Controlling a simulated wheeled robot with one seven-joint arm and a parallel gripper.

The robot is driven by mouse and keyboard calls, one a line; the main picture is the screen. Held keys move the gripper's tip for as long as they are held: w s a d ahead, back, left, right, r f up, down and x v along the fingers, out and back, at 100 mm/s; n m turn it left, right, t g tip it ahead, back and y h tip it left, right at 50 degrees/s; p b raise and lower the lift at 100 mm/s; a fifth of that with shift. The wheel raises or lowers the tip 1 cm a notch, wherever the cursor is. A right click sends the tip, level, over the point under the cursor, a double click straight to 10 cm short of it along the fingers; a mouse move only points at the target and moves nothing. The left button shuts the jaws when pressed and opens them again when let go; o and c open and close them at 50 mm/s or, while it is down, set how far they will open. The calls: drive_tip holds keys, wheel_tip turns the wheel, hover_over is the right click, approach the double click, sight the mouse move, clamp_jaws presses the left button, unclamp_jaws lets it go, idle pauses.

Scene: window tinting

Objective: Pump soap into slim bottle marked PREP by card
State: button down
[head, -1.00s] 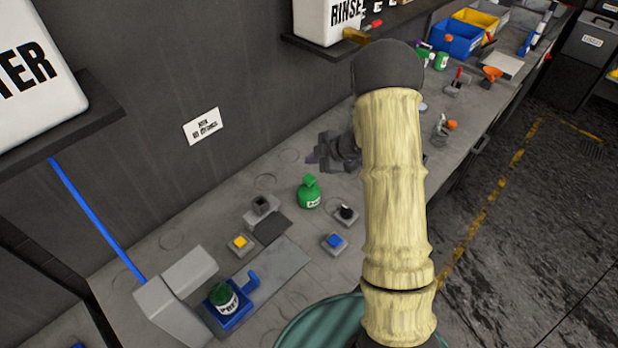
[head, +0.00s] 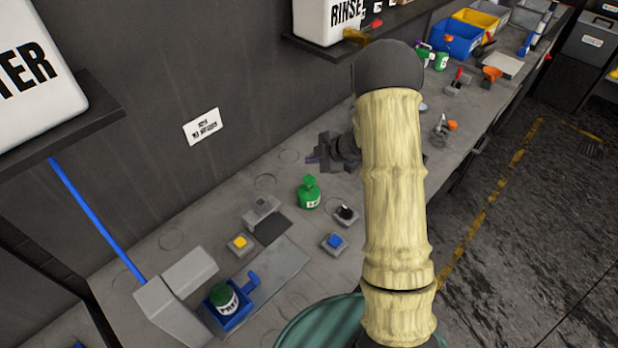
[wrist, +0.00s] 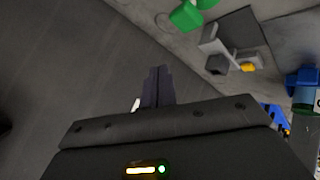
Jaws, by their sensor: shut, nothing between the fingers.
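A green bottle (head: 309,194) with a narrow top and a small white label stands upright on the bench; its green shape also shows at the top of the wrist view (wrist: 186,15). A squat bottle with a dark green cap (head: 223,296) sits in a blue holder (head: 251,283) beside a grey angled dispenser (head: 176,293); its label seems to start with P but is too small to read surely. A small white card (head: 203,126) is on the wall, its print unreadable. My gripper (head: 315,157) is shut and empty behind the green bottle, apart from it; its fingers show in the wrist view (wrist: 158,72).
Small blocks with a yellow top (head: 240,242), a blue top (head: 334,241) and a black knob (head: 346,213) stand near the green bottle. A grey fixture (head: 262,211) stands by a dark pad (head: 271,230). Bins (head: 457,38) and tools fill the far bench.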

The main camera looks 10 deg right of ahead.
drive_tip(key=shift+r, duration=0.1)
drive_tip(key=shift+w+d+r+m, duration=0.1)
drive_tip(key=shift+r+m, duration=0.2)
drive_tip(key=s+d+r+m+t+h+b, duration=0.1)
drive_tip(key=s+d+r+m+h+b, duration=0.15)
drive_tip(key=s+r+m+h, duration=0.55)
drive_tip(key=s+a+m+g, duration=0.1)
drive_tip(key=s+m, duration=0.3)
drive_tip(key=s, duration=0.5)
drive_tip(key=s+a+m+g+y, duration=0.1)
drive_tip(key=s+m+g, duration=0.3)
drive_tip(key=s, duration=0.5)
drive_tip(key=shift+s+a+f+m+b, duration=0.25)
drive_tip(key=shift+s+a+m+b, duration=0.2)
drive_tip(key=shift+a+m, duration=0.3)
drive_tip(key=shift+a, duration=0.15)
